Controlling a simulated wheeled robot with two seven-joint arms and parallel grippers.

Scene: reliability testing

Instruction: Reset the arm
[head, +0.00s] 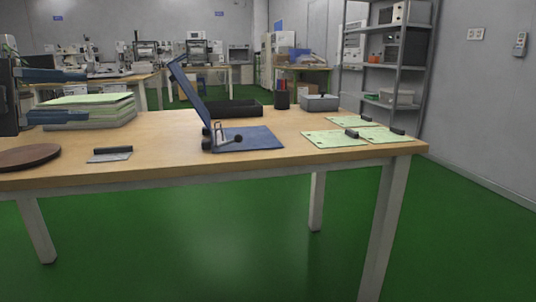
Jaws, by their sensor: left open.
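My left gripper (86,96) comes in from the left edge, over the left end of the wooden table (270,167). Its two dark fingers are spread apart, one above the other, with nothing seen held between them. Behind or beside them is a stack of pale green and white papers (105,112). I cannot tell whether the fingers touch the stack. My right gripper is not in view.
A blue ring binder (250,139) stands open mid-table, one cover raised. Around it are a black tray (235,109), pen cup (282,100), grey box (320,103), clipped green sheets (333,139), a round brown board (26,158) and a black clip (112,151).

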